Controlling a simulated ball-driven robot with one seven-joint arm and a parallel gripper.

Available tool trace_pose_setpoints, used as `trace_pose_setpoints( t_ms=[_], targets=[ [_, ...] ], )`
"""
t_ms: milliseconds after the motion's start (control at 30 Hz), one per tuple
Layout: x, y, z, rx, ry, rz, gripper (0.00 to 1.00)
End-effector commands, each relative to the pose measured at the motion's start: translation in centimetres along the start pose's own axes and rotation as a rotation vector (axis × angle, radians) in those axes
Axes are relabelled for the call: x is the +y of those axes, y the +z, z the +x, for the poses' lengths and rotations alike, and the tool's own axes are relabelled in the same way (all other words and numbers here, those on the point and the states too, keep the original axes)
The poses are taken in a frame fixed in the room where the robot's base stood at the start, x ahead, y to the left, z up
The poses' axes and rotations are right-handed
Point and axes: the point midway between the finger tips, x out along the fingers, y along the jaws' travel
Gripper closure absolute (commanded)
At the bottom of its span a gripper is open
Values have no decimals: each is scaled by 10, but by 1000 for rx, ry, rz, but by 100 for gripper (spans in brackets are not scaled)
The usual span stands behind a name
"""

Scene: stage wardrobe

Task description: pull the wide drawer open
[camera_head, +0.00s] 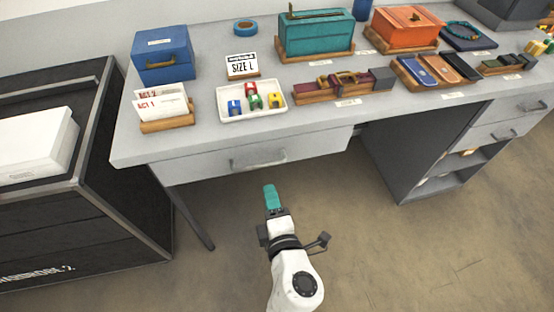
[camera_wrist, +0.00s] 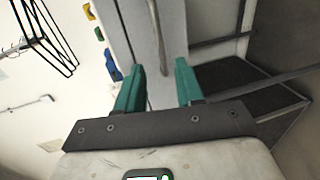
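The wide drawer (camera_head: 215,165) is a pale grey front under the desk's left part, and it looks shut. Its grey bar handle (camera_head: 257,161) is on the middle of the front. My gripper (camera_head: 270,188) has teal fingers and is just below and in front of the handle in the head view. In the wrist view my gripper (camera_wrist: 160,70) is open, with a clear gap between its fingers. The handle (camera_wrist: 157,35) runs down toward that gap, and the drawer front (camera_wrist: 177,35) is behind it. I cannot tell whether the fingers touch the handle.
The grey desk top (camera_head: 205,150) holds a blue box (camera_head: 163,58), a white tray (camera_head: 238,116) and a teal case (camera_head: 316,36). A black case (camera_head: 90,215) stands at left. A shelf pedestal (camera_head: 420,160) stands at right. The floor before the drawer is clear.

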Motion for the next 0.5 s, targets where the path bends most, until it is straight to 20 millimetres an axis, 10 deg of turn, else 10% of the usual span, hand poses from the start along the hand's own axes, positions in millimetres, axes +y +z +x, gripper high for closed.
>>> trace_pose_setpoints(
  t_ms=[500],
  targets=[
    [1, 0, 78, 0, 3, -1, 63]
  ],
)
